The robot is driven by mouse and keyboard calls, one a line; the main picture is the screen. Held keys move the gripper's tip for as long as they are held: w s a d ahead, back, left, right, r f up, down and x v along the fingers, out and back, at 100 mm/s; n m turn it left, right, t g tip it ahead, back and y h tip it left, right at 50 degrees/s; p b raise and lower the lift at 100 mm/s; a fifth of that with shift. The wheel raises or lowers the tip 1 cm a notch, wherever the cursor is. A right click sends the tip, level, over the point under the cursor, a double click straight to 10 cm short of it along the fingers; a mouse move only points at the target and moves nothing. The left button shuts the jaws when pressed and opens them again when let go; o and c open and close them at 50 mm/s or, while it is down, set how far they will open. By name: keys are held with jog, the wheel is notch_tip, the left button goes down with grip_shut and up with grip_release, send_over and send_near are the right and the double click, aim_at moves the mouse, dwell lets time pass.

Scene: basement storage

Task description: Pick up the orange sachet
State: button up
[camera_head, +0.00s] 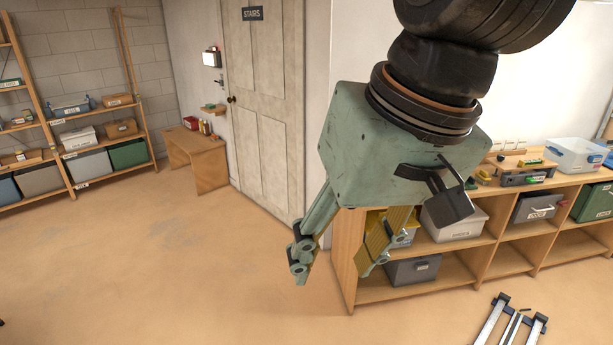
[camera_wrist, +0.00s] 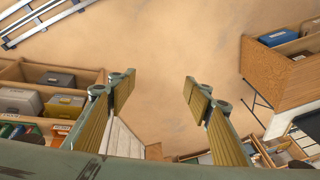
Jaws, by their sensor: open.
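My gripper (camera_head: 334,270) hangs in the air in front of the low shelf unit, its fingers pointing down and spread apart. In the wrist view my gripper (camera_wrist: 160,85) is open, with nothing between the fingers but the floor far below. I cannot make out an orange sachet for certain in either view. A small orange patch (camera_wrist: 62,129) shows beside the left finger in the wrist view, too small to identify.
The low shelf unit (camera_head: 350,262) stands at the right with bins and small items. A tall rack (camera_head: 140,92) with boxes stands at the left. A small wooden table (camera_head: 202,160) is by the door (camera_head: 262,110). A metal rail (camera_head: 492,322) lies at bottom right. The middle floor is clear.

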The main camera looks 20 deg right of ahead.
jog(key=w+a+m+t+y+b, duration=0.15)
jog(key=w+m, duration=0.25)
jog(key=w, duration=0.9)
jog(key=w+a+m+g+y, duration=0.1)
jog(key=w+a+m+y, duration=0.3)
jog(key=w, duration=0.8)
jog(key=w+d+f+m+t, duration=0.3)
jog(key=w+d+m, duration=0.2)
jog(key=w+d, duration=0.5)
jog(key=w+d+f+m+t, duration=0.2)
jog(key=w+d+m, duration=0.4)
jog(key=w, duration=0.8)
jog(key=w+d+f+m+t+h+b, duration=0.1)
jog(key=w+d+f+m, duration=0.3)
jog(key=d, duration=0.5)
jog(key=w+d+f+m+t+h, duration=0.1)
jog(key=w+d+f+m+t, duration=0.1)
jog(key=w+d+f, duration=0.5)
jog(key=w+d+f+m+t+h+b, duration=0.1)
jog(key=w+d+f+m+h, duration=0.15)
jog(key=d, duration=0.85)
jog(key=d+f+m+h, duration=0.2)
jog(key=d+f+m, duration=0.2)
jog(key=d+f, duration=0.6)
jog(key=s+d+f+m+h, duration=0.1)
jog(key=d+f+m+h, duration=0.2)
jog(key=d+f, duration=0.7)
jog(key=d+m, duration=0.2)
jog(key=d, duration=0.4)
jog(key=shift+s+d+f, duration=0.15)
